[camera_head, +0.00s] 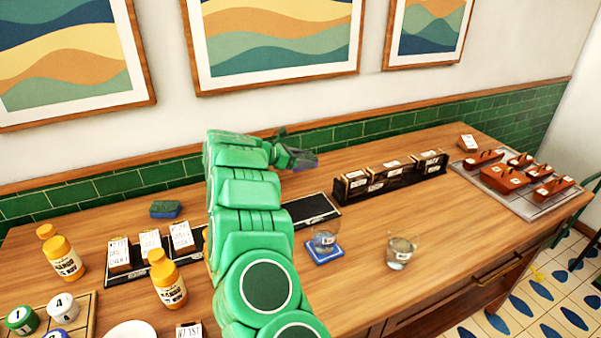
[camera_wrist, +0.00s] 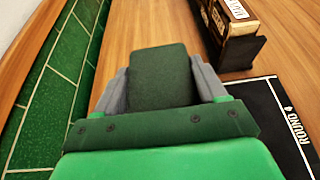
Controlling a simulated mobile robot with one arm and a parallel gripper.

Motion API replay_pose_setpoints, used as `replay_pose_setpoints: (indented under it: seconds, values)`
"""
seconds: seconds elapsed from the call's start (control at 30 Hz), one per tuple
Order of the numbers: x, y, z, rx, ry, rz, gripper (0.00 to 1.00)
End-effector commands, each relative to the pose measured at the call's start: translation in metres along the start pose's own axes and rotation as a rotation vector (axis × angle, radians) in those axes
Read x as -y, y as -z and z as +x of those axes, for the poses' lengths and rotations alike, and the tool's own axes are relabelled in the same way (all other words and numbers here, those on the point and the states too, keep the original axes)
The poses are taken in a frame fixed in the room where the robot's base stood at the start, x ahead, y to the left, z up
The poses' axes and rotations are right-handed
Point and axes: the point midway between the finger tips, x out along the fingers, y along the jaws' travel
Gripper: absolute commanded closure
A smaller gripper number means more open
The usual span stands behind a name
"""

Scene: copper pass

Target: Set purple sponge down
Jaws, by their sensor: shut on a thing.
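My gripper (camera_head: 292,155) is at the end of my green arm, above the back of the wooden counter near the green tiles. It is shut on the purple sponge (camera_head: 305,163), whose purple side shows only as a small patch in the head view. In the wrist view, the sponge's dark green top (camera_wrist: 160,72) shows between the grey fingers of my gripper (camera_wrist: 162,88). Whether the sponge touches the counter cannot be told.
Bare counter (camera_wrist: 150,28) lies ahead of the sponge. A dark rack with boxes (camera_head: 390,177) and a black mat (camera_head: 312,210) are to the right. Two glasses (camera_head: 399,254) stand in front, one on a blue coaster (camera_head: 322,256). Another sponge (camera_head: 165,209) lies left.

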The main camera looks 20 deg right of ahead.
Motion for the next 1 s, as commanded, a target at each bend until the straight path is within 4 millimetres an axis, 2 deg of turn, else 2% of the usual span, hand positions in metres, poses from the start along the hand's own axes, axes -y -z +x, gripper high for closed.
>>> replay_pose_setpoints:
  seconds: [0.53,1.0]
  values:
    - [-0.030,0.030,0.023,0.002,-0.002,0.002,0.57]
    - [-0.040,0.041,0.030,0.001,-0.001,0.001,0.57]
